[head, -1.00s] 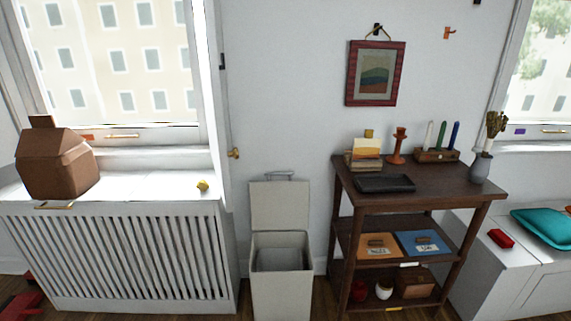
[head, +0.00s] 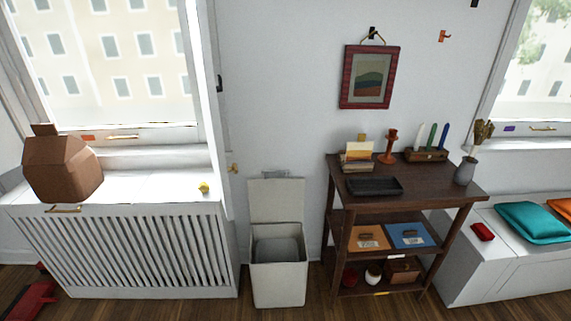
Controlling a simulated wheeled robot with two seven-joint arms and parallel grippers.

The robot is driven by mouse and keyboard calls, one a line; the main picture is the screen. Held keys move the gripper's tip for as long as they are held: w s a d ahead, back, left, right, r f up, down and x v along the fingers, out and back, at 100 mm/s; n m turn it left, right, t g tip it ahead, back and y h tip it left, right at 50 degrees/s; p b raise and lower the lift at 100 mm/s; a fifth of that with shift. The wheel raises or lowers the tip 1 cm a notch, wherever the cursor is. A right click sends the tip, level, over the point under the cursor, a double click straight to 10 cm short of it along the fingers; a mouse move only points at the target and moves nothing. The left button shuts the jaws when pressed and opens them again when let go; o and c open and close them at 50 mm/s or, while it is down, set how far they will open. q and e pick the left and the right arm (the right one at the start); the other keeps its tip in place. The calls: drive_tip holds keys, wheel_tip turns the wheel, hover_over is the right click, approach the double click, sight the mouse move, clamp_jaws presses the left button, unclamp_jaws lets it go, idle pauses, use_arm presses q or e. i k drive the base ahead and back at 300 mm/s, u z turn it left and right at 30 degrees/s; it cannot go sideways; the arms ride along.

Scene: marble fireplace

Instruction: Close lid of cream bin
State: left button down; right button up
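The cream bin (head: 279,284) stands upright on the wood floor against the white wall, between the radiator cover and the dark shelf. Its lid (head: 277,201) is open, raised upright at the back against the wall, with a small metal handle at its top edge. The inside of the bin shows as a grey hollow. Neither of my grippers is clearly in the head view.
A dark wooden shelf (head: 401,188) stands close on the bin's right, bearing a tray, a candlestick and boxes. A slatted white radiator cover (head: 133,255) stands on its left. A red object (head: 31,299) lies at the lower left. Some floor before the bin shows.

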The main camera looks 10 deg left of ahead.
sight(270, 201)
drive_tip(key=z, duration=0.5)
drive_tip(key=i, duration=2)
drive_tip(key=u, duration=0.4)
